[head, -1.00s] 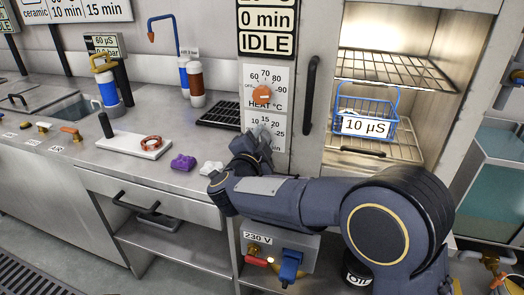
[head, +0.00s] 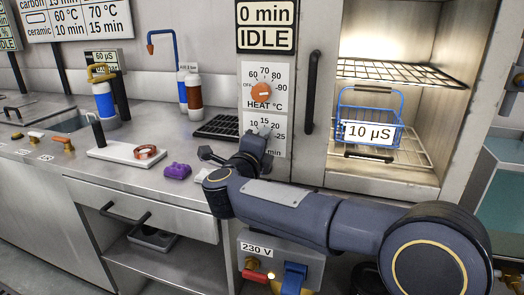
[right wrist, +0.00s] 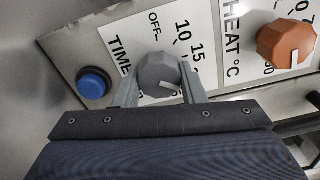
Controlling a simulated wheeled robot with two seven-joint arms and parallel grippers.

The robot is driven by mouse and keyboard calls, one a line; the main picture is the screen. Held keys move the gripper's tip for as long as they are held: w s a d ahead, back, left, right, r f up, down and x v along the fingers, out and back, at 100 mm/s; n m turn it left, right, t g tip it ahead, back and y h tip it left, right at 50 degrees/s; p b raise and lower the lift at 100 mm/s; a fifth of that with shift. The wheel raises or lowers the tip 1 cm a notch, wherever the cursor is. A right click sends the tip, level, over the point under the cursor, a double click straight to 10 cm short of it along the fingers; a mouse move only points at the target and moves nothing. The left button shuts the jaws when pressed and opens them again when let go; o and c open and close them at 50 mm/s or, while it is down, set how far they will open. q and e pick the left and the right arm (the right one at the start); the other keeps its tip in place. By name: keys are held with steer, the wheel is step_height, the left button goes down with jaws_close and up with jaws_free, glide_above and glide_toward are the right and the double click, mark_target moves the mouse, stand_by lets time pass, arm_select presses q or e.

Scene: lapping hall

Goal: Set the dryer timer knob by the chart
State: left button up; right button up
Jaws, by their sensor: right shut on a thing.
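The grey timer knob (right wrist: 160,75) sits on the white timer scale, and my right gripper (right wrist: 158,88) is shut on it, one finger on each side. Its white mark points right and slightly down in the right wrist view, towards the scale numbers; the exact number is partly hidden. In the head view my right gripper (head: 254,145) covers part of the timer scale (head: 279,146). The orange heat knob (head: 262,92) is above it. The display (head: 266,26) reads 0 min, IDLE. The chart (head: 80,18) at the upper left is cut off; it shows 60 °C 10 min and 70 °C 15 min. My left gripper is not in view.
A blue button (right wrist: 93,83) is beside the timer knob. The dryer's black handle (head: 312,92) stands right of the panel. A blue basket (head: 370,112) labelled 10 µS is on a rack inside. A purple item (head: 177,171) lies on the counter (head: 125,180).

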steer(key=shift+f+m, duration=0.1)
steer(key=shift+m, duration=0.2)
stand_by(0.4)
steer(key=o, duration=1)
steer(key=v, duration=0.8)
